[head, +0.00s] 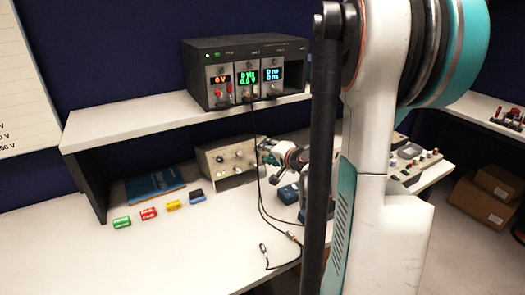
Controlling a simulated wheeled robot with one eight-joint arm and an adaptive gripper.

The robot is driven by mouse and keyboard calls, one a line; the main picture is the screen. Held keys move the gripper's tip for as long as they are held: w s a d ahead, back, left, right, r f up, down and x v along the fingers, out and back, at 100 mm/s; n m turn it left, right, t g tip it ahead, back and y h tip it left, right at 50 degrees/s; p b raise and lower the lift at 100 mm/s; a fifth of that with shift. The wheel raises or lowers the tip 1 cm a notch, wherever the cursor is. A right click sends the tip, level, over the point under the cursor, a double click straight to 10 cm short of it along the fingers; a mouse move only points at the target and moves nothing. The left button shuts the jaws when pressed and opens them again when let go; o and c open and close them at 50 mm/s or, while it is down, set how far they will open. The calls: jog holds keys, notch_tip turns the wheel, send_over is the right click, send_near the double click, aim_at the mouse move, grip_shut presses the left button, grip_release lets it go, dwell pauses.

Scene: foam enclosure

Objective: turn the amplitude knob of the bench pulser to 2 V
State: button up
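A beige box with knobs (230,158), which looks like the bench pulser, stands on the bench under the shelf. Small round knobs show on its front, but their labels and pointer positions are too small to read. My gripper (265,150) is at the right end of the box's front, close to it. I cannot tell whether it touches a knob or whether its fingers are open or shut. The part of the front behind the gripper is hidden.
Dark cables (262,205) hang to the bench. Coloured blocks (149,213) and a blue folder (154,186) lie left. The front bench is mostly clear.

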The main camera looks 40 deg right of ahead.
jog(key=v, duration=0.7)
dwell(0.5)
